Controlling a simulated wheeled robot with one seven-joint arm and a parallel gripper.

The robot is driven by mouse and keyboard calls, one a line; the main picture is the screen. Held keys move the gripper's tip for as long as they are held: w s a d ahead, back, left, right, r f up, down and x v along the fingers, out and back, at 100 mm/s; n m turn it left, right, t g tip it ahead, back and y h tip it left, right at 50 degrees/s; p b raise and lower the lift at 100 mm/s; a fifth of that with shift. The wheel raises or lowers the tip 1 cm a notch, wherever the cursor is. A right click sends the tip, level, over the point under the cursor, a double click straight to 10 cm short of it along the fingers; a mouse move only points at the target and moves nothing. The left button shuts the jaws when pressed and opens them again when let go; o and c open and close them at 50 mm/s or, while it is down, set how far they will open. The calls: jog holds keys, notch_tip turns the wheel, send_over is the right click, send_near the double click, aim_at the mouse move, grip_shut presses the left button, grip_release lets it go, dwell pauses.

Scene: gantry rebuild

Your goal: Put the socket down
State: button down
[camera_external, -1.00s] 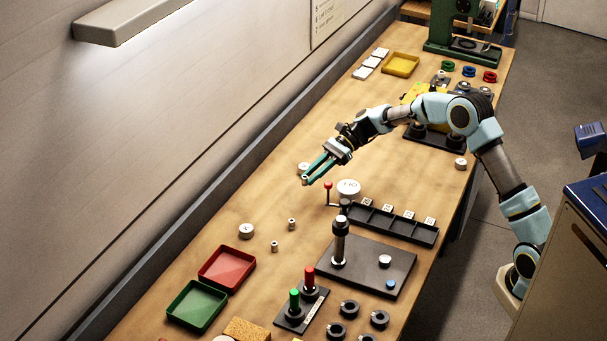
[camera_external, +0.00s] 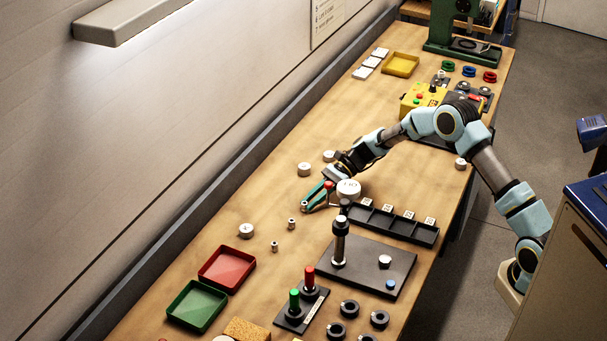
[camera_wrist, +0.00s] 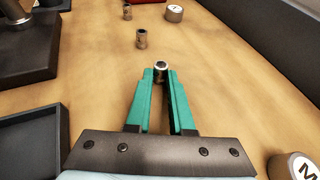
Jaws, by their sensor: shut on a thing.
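My gripper (camera_external: 313,205) has teal fingers and is low over the wooden bench, left of the white round piece. In the wrist view my gripper (camera_wrist: 161,76) is shut on a small metal socket (camera_wrist: 161,67) between its fingertips. The held socket (camera_external: 304,205) is small in the external view. It is at or very near the bench top; I cannot tell whether it touches. Two more small sockets stand on the bench, a nearer one (camera_external: 291,223) and a farther one (camera_external: 274,246). They also show ahead in the wrist view, the nearer (camera_wrist: 142,38) and the farther (camera_wrist: 127,12).
A black tray with compartments (camera_external: 392,232) and a black plate with a post (camera_external: 375,280) lie right of the gripper. White round pieces (camera_external: 304,169) (camera_external: 246,231) stand nearby. A red tray (camera_external: 227,267) and a green tray (camera_external: 196,306) lie toward the front.

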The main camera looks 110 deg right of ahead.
jog(key=shift+f, duration=0.2)
jog(key=c, duration=0.8)
grip_release()
jog(key=shift+r, duration=0.1)
jog(key=shift+r, duration=0.15)
jog(key=b+v, duration=0.2)
jog(key=v, duration=1)
